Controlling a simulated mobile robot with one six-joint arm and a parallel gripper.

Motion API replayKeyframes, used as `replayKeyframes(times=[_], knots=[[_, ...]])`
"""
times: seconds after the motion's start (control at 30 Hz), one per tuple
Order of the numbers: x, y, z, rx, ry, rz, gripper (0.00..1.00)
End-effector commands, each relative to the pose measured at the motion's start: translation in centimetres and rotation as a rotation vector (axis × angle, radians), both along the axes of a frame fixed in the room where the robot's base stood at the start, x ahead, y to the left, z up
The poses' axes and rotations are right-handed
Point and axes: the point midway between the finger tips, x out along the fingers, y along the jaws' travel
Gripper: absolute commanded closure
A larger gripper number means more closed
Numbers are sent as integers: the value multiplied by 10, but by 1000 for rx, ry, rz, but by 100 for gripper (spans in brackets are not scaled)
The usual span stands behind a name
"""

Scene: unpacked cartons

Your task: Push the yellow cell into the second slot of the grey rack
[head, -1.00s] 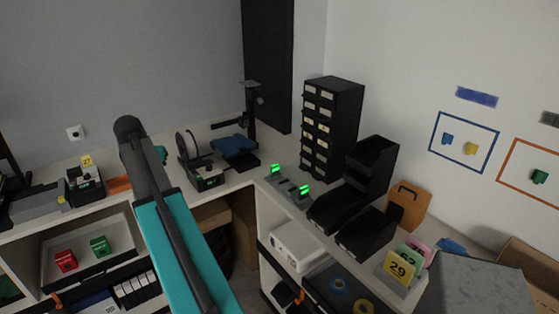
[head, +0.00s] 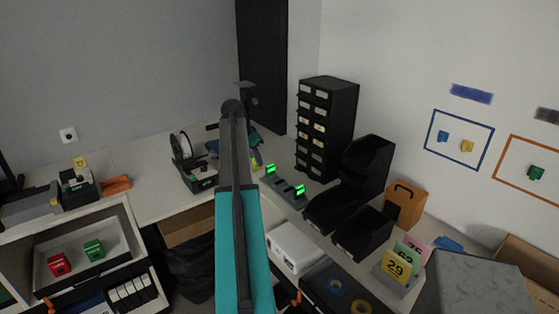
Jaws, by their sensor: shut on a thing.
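My gripper (head: 256,156) shows only in part, just right of the upper end of my arm, which hides most of it. A small yellow piece shows there, which looks like the yellow cell (head: 257,161); my gripper is shut on it. The cell's outline is too small to make out. The grey rack (head: 285,189) lies on the right-hand bench, a little right of and below my gripper in the picture. A bright green display is lit at each end of it. Dark slots show between them. The cell looks apart from the rack.
Black bins (head: 362,230) and a tall drawer cabinet (head: 327,128) stand right of and behind the rack. A 3D-printer-like device (head: 195,172) stands on the left bench.

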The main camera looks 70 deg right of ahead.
Motion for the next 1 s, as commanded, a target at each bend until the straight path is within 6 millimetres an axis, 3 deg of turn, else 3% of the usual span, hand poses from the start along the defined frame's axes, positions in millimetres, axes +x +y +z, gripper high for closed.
replayKeyframes(times=[0.13, 0.33, 1.0], knots=[[-43, -29, -5, 0, 1, -104, 100], [-74, -46, -7, 0, 1, -179, 100], [-79, -48, -13, 0, 0, -190, 100]])
